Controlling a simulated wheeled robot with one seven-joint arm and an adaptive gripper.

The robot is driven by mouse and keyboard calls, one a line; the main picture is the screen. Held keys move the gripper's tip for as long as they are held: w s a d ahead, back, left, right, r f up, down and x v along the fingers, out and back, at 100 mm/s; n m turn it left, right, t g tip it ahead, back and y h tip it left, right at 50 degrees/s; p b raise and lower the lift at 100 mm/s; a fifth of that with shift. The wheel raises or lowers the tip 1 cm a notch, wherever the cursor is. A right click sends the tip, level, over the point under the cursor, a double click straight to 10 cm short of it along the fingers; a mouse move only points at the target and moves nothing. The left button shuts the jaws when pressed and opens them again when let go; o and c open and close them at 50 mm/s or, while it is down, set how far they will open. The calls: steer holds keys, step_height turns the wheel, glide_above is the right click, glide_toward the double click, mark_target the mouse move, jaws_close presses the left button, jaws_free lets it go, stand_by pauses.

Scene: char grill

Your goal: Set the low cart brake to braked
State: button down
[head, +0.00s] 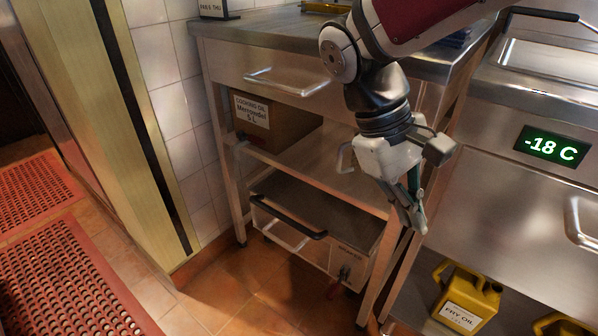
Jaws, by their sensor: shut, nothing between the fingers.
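The low cart (325,220) is a steel box with a dark bar handle (290,217), standing on the floor under the steel table's lower shelf. A small dark caster shows at its front corner.
The steel table (225,50) has a drawer handle (285,82) and a cooking-oil box (270,120) on its shelf. Yellow fry-oil jugs (467,297) stand low at the right, under a unit reading -18 C (552,146). Tiled floor (240,290) is open at the left, with red mats (70,275).

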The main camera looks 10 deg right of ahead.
steer(key=w+a+f+n+t+h, duration=0.1)
steer(key=w+a+f+n+h, duration=0.25)
steer(key=w+f, duration=0.5)
steer(key=w+a+f+n+h, duration=0.3)
steer(key=w+a+f+n, duration=0.15)
steer(key=w+f, duration=0.45)
steer(key=s+a+f+n+t+h+p, duration=0.1)
steer(key=a+f+n+t+h, duration=0.2)
steer(key=f, duration=1)
steer(key=a+f+n+t+h, duration=0.1)
steer(key=a+f+n+t, duration=0.3)
steer(key=f, duration=0.9)
steer(key=s+d+f+n+t+y, duration=0.1)
steer(key=s+d+f+n+t, duration=0.1)
steer(key=f, duration=0.6)
steer(key=s+d+f+n+t+y, duration=0.1)
steer(key=s+d+f+n+t, duration=0.1)
steer(key=s+f+n+t, duration=0.2)
step_height(320, 180, down, 5)
steer(key=s+n, duration=0.1)
steer(key=n, duration=0.2)
